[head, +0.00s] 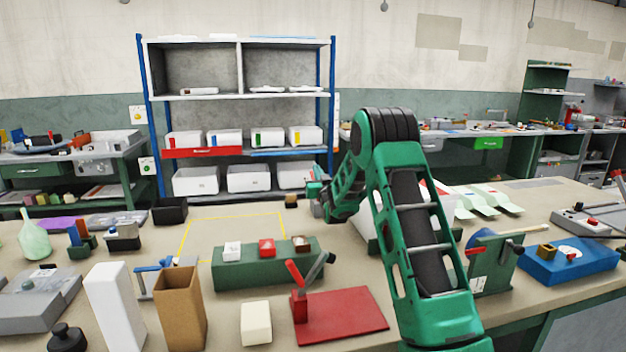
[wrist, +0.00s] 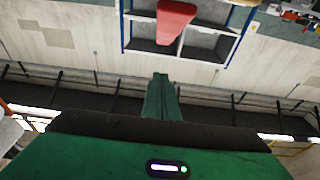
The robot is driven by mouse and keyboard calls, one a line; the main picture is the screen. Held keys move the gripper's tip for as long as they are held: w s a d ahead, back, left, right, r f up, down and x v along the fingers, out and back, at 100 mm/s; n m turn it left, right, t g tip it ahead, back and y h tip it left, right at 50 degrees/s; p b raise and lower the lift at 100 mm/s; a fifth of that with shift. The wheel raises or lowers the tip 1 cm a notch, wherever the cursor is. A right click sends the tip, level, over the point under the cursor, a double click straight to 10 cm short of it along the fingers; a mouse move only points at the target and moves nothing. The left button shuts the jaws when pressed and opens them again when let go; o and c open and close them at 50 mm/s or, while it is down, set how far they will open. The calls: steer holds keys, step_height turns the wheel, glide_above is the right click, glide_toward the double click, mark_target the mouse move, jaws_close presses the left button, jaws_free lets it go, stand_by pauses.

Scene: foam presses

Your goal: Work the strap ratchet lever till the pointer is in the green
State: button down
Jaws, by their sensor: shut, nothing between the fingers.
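My gripper (head: 316,190) is at the far end of my arm, small and partly hidden in the head view, above the bench's middle. In the wrist view its green fingers (wrist: 160,95) are together, with nothing seen between them. A red tapered piece (wrist: 175,20) shows ahead of and apart from them; I cannot tell if it is a lever handle. In the head view a red lever (head: 294,273) stands tilted on a red plate (head: 345,318). A green upright device (head: 490,262) at right has a small red handle. I cannot tell which is the strap ratchet. No pointer or green zone is readable.
A green block (head: 262,268) carrying small parts, a brown box (head: 180,308) and a white box (head: 114,305) stand at front left. A blue base (head: 568,262) sits at right. My arm hides part of the bench. The yellow-outlined area behind the green block is largely clear.

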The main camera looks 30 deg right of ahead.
steer(key=w, duration=0.1)
steer(key=w+f, duration=0.1)
steer(key=w+d, duration=0.1)
steer(key=shift+f, duration=0.3)
steer(key=shift+w+d+f, duration=0.1)
steer(key=shift+w+f, duration=0.3)
steer(key=shift+f, duration=0.4)
